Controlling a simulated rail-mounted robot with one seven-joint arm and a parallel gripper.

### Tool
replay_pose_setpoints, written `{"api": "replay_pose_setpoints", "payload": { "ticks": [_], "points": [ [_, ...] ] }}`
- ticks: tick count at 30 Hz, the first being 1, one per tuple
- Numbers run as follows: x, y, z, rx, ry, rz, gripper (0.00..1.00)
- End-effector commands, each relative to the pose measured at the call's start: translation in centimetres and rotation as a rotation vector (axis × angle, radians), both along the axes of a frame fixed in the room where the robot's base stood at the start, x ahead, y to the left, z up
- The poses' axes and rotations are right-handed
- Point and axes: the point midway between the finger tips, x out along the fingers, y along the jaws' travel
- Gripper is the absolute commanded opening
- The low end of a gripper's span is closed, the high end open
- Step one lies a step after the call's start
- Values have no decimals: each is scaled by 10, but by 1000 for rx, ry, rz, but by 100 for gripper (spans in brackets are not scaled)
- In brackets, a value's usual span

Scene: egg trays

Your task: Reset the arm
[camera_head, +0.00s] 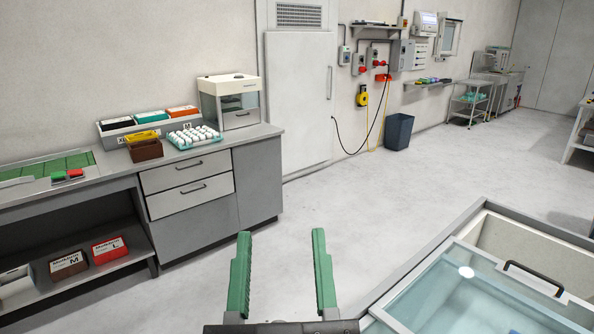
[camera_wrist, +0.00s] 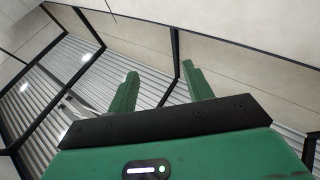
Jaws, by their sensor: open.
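My gripper (camera_head: 281,262) shows at the bottom middle of the head view, with two green fingers spread wide apart. It is open and nothing is between the fingers. It is over open floor, apart from the counter and the tank. In the wrist view my gripper (camera_wrist: 160,88) also shows open and empty, with the ceiling and dark beams behind it.
A grey counter (camera_head: 262,131) at the left bears an egg tray (camera_head: 194,137) with white eggs, several boxes and a glass-fronted device (camera_head: 230,101). A glass-lidded tank (camera_head: 465,275) stands at the lower right. A dark bin (camera_head: 398,131) stands by the wall. The middle floor is clear.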

Motion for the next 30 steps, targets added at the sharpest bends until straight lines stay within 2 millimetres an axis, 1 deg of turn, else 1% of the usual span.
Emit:
{"api": "replay_pose_setpoints", "payload": {
  "ticks": [1,2,3,4,5,6,8,9,11,12,14,15,17,18,21,24,27,30],
  "points": [
    [-30,-11,32,28,-116,-21,51],
    [-50,-17,50,46,-187,-33,51],
    [-53,-18,95,53,-201,-32,51],
    [-50,-17,117,53,-191,-30,51],
    [-49,-16,132,52,-188,-29,51],
    [-49,-16,153,52,-186,-27,51],
    [-48,-15,183,52,-185,-25,51],
    [-48,-15,203,53,-183,-24,51],
    [-48,-14,233,53,-182,-22,51],
    [-48,-14,254,53,-180,-20,51],
    [-47,-14,284,54,-179,-19,51],
    [-47,-13,304,54,-179,-18,51],
    [-47,-13,334,55,-178,-15,51],
    [-47,-12,353,55,-177,-14,51],
    [-47,-12,394,56,-176,-11,51],
    [-47,-11,420,57,-175,-9,51],
    [-47,-11,433,58,-175,-7,51],
    [-47,-11,435,57,-175,-6,51]
  ]
}}
